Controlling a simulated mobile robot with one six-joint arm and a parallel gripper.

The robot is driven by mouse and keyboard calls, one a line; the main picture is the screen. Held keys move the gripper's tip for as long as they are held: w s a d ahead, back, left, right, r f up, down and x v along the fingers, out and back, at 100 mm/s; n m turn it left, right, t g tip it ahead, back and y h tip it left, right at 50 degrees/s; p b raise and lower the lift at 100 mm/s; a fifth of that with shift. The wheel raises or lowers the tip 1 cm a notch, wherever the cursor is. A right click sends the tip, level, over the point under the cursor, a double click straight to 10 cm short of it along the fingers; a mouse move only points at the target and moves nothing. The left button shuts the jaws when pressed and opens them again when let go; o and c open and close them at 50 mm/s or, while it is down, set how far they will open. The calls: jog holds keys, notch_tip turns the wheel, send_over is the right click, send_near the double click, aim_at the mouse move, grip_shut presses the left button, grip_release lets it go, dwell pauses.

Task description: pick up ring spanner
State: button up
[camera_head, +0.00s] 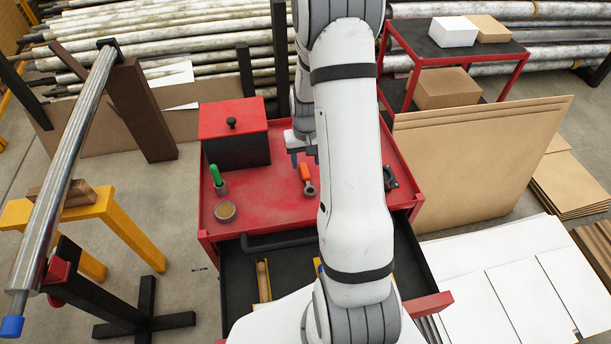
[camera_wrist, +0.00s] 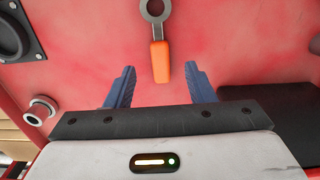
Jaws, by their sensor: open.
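The ring spanner (camera_head: 307,179) has an orange handle and a grey ring end. It lies on the red top of the tool cart (camera_head: 270,205), just left of my arm in the head view. In the wrist view the spanner (camera_wrist: 160,55) has its orange handle pointing down toward the space between my fingers and its ring at the top edge. My gripper (camera_wrist: 160,88) is open and empty, with two blue fingers on either side of the handle's line. In the head view my gripper (camera_head: 303,158) is partly hidden by my arm. I cannot tell its exact height above the cart.
On the cart stand a red-and-black box (camera_head: 233,135), a green-handled tool (camera_head: 216,178) in a holder, a small round tin (camera_head: 225,211) and a dark object (camera_head: 389,178) at right. An open drawer (camera_head: 240,290) juts from the cart's front. Cardboard sheets (camera_head: 480,155) lean at right.

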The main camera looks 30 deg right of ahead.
aim_at(305, 174)
notch_tip(305, 174, down, 6)
jog(key=b, duration=0.2)
jog(key=shift+b, duration=0.35)
jog(key=shift+r, duration=0.1)
jog(key=shift+c, duration=0.6)
grip_shut()
jog(key=shift+r, duration=0.1)
